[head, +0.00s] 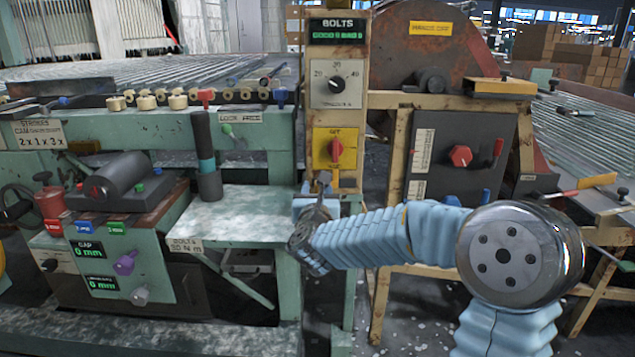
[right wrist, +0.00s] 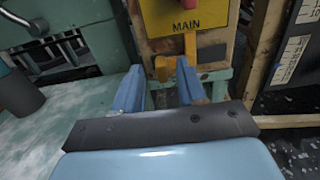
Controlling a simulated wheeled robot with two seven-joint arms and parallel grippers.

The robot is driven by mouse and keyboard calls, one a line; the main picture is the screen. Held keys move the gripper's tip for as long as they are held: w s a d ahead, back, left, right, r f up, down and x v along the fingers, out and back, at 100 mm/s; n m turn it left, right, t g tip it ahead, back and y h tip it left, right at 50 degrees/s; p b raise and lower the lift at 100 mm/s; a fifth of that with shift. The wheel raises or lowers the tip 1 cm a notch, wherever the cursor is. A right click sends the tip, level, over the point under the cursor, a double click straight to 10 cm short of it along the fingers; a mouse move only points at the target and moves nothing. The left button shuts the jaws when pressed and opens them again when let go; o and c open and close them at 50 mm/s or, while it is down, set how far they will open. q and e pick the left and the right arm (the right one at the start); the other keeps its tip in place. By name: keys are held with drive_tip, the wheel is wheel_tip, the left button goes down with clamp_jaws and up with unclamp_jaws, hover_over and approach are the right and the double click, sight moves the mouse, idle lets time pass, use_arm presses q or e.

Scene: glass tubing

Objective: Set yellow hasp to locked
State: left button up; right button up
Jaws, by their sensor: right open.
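The yellow hasp (right wrist: 163,69) shows in the right wrist view just below the yellow MAIN plate (right wrist: 190,20), on a worn cream post. It looks like a small orange-yellow block, with an upright orange-yellow strip beside it. My right gripper (right wrist: 160,80) is open. Its two blue fingers point at the hasp and stand either side of the block; I cannot tell whether they touch it. In the head view my right gripper (head: 318,198) is in front of the post below the red switch (head: 336,151), and the hasp is hardly visible there. My left gripper is not in view.
The cream control post (head: 350,100) carries a dial (head: 336,83) above the switch. A green-topped bench (head: 225,215) lies left of my right gripper. A dark panel with a red knob (head: 460,156) stands to the right.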

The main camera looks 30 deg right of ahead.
drive_tip(key=shift+x, duration=1.5)
clamp_jaws()
